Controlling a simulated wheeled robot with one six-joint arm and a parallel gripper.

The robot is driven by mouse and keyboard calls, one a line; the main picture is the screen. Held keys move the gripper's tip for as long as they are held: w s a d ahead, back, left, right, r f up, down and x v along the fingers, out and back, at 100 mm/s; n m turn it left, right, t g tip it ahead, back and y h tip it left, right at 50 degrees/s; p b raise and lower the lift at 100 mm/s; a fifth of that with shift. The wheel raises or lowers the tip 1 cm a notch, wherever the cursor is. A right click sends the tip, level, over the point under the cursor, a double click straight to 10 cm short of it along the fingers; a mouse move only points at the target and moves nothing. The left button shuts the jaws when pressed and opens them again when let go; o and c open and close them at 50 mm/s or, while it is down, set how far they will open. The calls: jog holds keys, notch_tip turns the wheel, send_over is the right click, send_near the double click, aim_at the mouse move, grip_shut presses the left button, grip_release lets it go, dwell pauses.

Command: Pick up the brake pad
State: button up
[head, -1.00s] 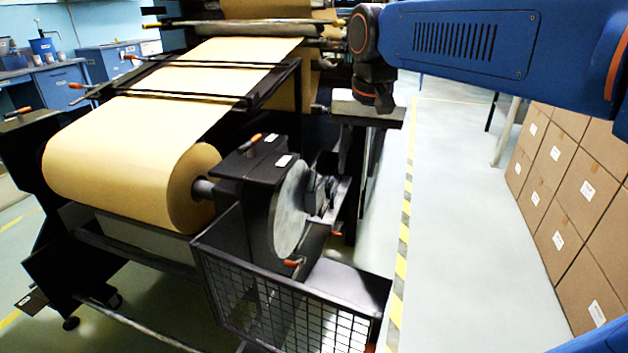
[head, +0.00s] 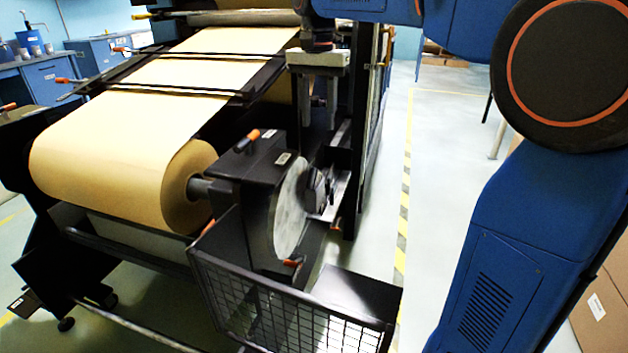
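My gripper (head: 318,106) hangs pointing down at the top middle of the head view, beyond the brake housing. Its two grey fingers are apart and I see nothing between them. A dark part (head: 319,190) sits against the disc's right side, below and nearer than my gripper. I cannot pick out a brake pad for certain; it may be small, dark or hidden among these parts.
A large kraft paper roll (head: 130,165) lies left of the housing. A dark machine frame (head: 366,110) rises just right of my gripper. The floor aisle (head: 440,150) is clear.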

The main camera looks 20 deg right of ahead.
aim_at(315, 175)
notch_tip(315, 175, down, 14)
jog(key=shift+r, duration=0.15)
grip_shut()
dwell(0.6)
